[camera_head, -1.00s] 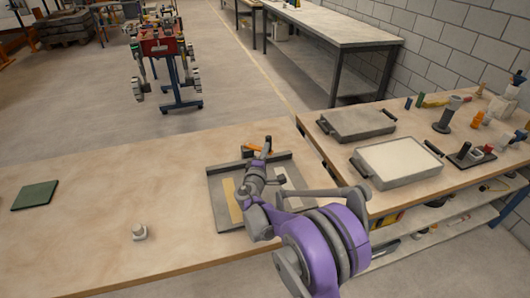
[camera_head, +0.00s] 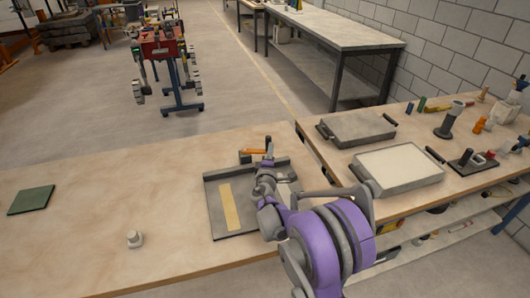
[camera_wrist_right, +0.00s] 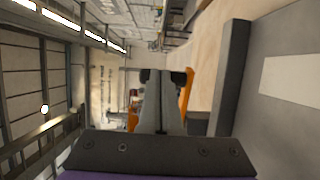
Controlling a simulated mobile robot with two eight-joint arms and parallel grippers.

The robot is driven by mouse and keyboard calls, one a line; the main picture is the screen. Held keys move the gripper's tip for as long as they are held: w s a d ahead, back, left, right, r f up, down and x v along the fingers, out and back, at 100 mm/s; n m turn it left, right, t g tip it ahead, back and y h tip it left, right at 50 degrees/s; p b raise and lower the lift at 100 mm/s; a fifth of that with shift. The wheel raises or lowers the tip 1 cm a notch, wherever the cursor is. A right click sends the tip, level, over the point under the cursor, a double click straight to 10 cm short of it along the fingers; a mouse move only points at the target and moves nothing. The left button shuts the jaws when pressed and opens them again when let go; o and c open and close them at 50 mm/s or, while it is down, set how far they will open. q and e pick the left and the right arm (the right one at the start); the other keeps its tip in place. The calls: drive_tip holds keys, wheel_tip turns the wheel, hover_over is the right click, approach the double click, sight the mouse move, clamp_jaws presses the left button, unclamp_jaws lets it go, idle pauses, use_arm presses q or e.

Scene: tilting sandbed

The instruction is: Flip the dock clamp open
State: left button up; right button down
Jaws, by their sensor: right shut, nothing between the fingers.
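The dock clamp, an orange lever (camera_head: 254,151) on a dark block, sits at the back edge of a grey dock tray (camera_head: 222,226) on the wooden bench. The lever lies low, pointing left. My right gripper (camera_head: 269,147) is shut and empty at the lever's right end; in the head view I cannot tell if they touch. In the right wrist view the closed fingers (camera_wrist_right: 163,82) cover the middle of the clamp, and orange parts (camera_wrist_right: 187,98) show on both sides of them. My left gripper is not in view.
A side bench at right holds two trays, the nearer (camera_head: 398,168) pale inside, and several tools. The middle left of the bench is clear.

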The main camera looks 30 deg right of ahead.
drive_tip(key=shift+x, duration=1.7)
drive_tip(key=shift+s+d, duration=0.1)
drive_tip(key=shift+d, duration=0.15)
drive_tip(key=shift+s+a, duration=0.1)
